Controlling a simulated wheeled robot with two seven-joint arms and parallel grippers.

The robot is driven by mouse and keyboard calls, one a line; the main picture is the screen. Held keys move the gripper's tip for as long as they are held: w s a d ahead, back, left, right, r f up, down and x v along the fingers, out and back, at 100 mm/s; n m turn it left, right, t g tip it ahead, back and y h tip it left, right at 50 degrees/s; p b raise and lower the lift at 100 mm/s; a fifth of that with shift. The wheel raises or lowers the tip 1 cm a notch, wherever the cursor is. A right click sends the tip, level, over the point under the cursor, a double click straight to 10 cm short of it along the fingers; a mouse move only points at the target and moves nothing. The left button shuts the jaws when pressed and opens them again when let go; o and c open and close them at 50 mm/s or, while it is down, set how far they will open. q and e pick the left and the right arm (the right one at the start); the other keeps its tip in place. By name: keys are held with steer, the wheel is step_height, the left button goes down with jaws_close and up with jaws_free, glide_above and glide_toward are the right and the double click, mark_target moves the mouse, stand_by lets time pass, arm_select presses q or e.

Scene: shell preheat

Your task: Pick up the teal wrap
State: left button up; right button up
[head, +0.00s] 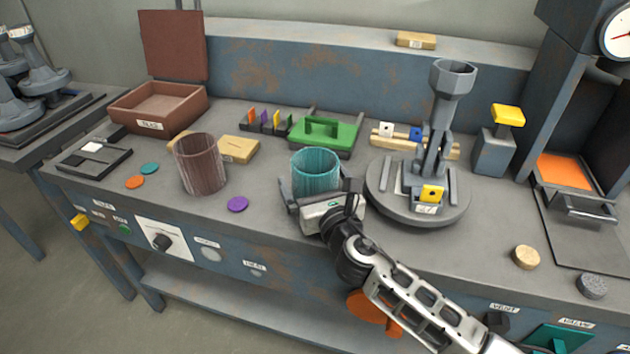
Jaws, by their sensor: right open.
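The teal wrap (316,168) is an upright, open-topped ribbed cylinder standing near the middle of the grey workbench. My right gripper (318,198) is at its near side, low over the bench. The jaws are open and overlap the lower part of the wrap in the picture; I cannot tell whether they touch it. The wrap's lower front is hidden behind the gripper. My left gripper is not in view.
A brown ribbed cylinder (200,165) stands to the left. A purple disc (237,204) lies between. A green tray (340,138) is behind the wrap, and a round grey fixture (380,196) with a tall funnel post stands close on the right.

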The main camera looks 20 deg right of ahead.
steer(key=c, duration=1)
